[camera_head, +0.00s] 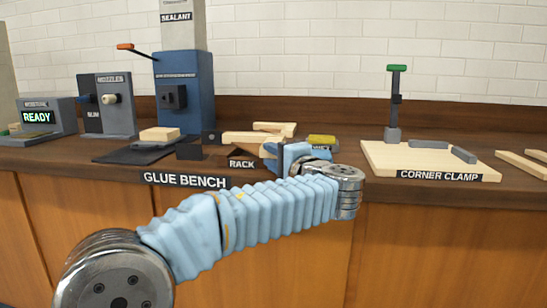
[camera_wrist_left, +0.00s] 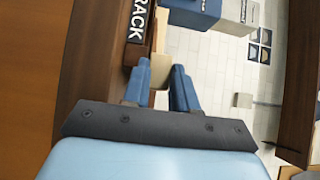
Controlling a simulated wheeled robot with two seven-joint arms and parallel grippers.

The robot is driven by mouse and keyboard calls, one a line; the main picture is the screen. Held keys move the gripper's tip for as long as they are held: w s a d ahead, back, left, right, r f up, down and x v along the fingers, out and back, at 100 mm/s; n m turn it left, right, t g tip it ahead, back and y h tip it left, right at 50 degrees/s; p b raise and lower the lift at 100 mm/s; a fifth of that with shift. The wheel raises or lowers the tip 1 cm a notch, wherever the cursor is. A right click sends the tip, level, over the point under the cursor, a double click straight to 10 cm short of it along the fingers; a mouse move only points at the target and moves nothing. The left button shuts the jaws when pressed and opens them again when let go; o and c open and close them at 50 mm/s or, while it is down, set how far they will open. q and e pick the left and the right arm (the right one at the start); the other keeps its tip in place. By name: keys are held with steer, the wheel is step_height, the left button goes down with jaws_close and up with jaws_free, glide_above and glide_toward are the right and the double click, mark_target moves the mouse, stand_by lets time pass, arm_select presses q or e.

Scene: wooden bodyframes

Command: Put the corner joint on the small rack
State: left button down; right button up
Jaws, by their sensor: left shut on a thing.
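My left gripper (camera_head: 272,156) is at the right end of the small rack, shut on a pale wooden piece that looks like the corner joint (camera_head: 250,138). In the left wrist view the blue fingers of the gripper (camera_wrist_left: 158,84) stand on both sides of the pale wood (camera_wrist_left: 160,70). The small rack (camera_head: 242,163), dark with a RACK label, is on the glue bench; it also shows in the left wrist view (camera_wrist_left: 138,24). The joint is over or on the rack; I cannot tell whether they touch. My right gripper is not in view.
The blue sealant machine (camera_head: 184,88) stands behind left, with a wood block (camera_head: 159,134) before it. The nozzle stand (camera_head: 112,105) is further left. A yellow-topped item (camera_head: 322,140) lies behind my wrist. The corner clamp board (camera_head: 378,158) is to the right.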

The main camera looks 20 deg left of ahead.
arm_select(q)
steer(key=shift+f, duration=0.1)
steer(key=c, duration=1.4)
jaws_free()
steer(key=shift+f, duration=0.1)
steer(key=o, duration=0.5)
steer(key=shift+r, duration=0.3)
steer(key=b+v, duration=0.1)
steer(key=v, duration=1.1)
steer(key=shift+f, duration=0.1)
